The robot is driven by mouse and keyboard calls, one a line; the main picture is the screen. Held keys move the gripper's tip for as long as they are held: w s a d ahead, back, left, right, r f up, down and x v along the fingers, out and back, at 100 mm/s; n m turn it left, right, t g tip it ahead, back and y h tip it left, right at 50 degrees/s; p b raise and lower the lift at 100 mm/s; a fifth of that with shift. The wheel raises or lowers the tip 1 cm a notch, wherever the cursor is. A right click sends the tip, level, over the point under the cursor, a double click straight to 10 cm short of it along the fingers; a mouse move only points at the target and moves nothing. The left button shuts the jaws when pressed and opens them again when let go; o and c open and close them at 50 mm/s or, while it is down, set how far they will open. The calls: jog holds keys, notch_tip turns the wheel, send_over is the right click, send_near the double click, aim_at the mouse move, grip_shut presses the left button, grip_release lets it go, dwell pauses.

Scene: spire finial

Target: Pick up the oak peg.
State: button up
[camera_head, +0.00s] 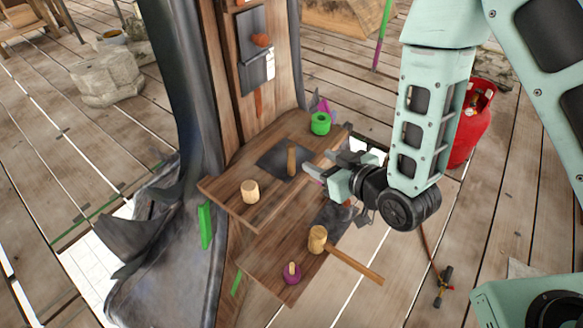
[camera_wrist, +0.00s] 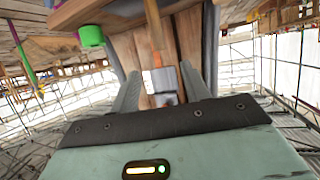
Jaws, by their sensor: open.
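A slim brown upright peg (camera_head: 291,160), which I take for the oak peg, stands on a dark square plate on the upper wooden shelf (camera_head: 225,187). My gripper (camera_head: 317,169) is open, just right of the peg, with its fingers pointing towards it. They appear apart from it. In the wrist view, which looks upside down, the peg (camera_wrist: 154,25) hangs from the top edge, roughly in line with the gap between my open fingers (camera_wrist: 160,78). Nothing is held.
A green cup (camera_head: 320,123) stands behind the peg and a pale wooden cylinder (camera_head: 250,191) front left. A mallet (camera_head: 317,240) and a purple ring with a wooden pin (camera_head: 291,274) lie on the lower shelf. A red gas bottle (camera_head: 470,125) stands behind my arm.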

aim_at(294, 149)
jog(key=p+x, duration=0.3)
jog(key=x, duration=0.3)
jog(key=shift+w+a, duration=0.3)
jog(key=shift+p+x, duration=1.2)
jog(key=shift+x, duration=1.7)
jog(key=shift+d+f, duration=0.1)
grip_shut()
